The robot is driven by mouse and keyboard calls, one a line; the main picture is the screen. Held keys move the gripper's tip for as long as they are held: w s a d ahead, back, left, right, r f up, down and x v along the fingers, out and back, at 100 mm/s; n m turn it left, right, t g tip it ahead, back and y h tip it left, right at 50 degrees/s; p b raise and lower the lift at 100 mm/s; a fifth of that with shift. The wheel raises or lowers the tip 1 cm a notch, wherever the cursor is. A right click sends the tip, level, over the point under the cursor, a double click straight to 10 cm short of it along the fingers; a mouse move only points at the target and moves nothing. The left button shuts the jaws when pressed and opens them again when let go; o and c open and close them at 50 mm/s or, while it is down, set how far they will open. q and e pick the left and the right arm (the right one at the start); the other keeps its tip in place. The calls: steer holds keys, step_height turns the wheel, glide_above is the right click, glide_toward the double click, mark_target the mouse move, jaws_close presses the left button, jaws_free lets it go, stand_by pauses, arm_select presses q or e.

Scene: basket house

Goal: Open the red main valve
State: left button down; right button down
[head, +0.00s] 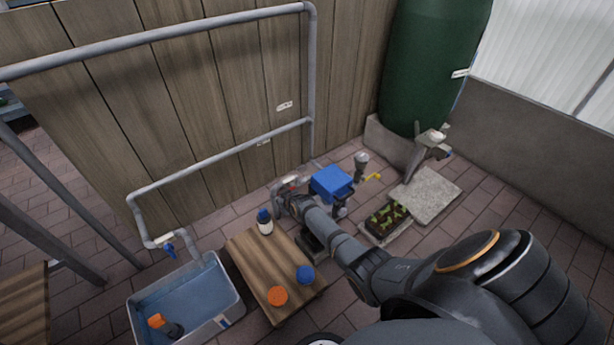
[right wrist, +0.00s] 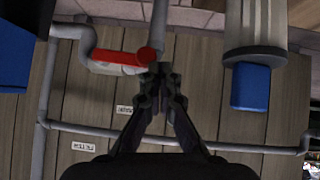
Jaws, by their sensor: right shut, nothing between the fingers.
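The red valve handle (right wrist: 128,60) is a red lever on a grey pipe in the right wrist view. My left gripper is not in view.
A blue box (head: 332,182) stands right beside my right gripper. A wooden table (head: 262,262) holds a white bottle with a blue cap (head: 265,222), an orange disc (head: 277,296) and a blue item (head: 305,274). A water tub (head: 137,307) stands left. The wooden wall (head: 220,110) carries grey pipes.

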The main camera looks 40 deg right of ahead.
stand_by(0.5)
steer(key=shift+d+f+b, duration=0.25)
steer(key=shift+d+b, duration=0.3)
steer(key=shift+d, duration=0.25)
